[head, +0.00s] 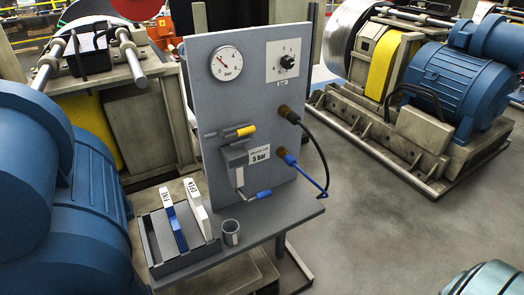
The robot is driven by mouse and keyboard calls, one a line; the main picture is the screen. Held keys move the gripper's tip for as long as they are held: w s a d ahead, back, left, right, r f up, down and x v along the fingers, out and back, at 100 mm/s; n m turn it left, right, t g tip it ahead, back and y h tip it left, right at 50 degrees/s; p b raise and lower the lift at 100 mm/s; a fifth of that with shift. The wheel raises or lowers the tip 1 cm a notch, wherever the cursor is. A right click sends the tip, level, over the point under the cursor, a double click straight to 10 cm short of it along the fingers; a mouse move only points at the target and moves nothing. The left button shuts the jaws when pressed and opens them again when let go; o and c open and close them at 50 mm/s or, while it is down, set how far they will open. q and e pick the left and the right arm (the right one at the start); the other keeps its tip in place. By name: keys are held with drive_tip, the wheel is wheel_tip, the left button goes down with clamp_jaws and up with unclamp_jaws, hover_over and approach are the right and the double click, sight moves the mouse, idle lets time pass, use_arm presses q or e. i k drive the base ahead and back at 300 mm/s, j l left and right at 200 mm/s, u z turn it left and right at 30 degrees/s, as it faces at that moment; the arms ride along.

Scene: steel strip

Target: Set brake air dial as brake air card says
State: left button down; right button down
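A grey upright panel (215,110) stands in the middle of the head view. A black dial knob (287,61) sits on a white plate at its upper right; the marks around it are too small to read. A round white gauge (226,63) marked "bar" is at the upper left, its red needle pointing up and left. A white card (260,154) reading "5 bar" is on the lower panel; its smaller top line is not clearly legible. Neither of my grippers is in view.
A yellow-handled lever (245,131) and a blue-handled crank (263,194) stick out of the panel. A black hose (319,150) loops at its right edge. The shelf below holds a tray (152,243) with upright blue and white pieces, and a grey cup (231,233).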

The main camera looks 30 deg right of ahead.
sight(287, 62)
drive_tip(key=l+z, duration=0.1)
drive_tip(key=z, duration=0.35)
drive_tip(key=i+z, duration=0.1)
drive_tip(key=z, duration=0.3)
drive_tip(key=l+z, duration=0.1)
drive_tip(key=z, duration=0.35)
drive_tip(key=i+j, duration=0.05)
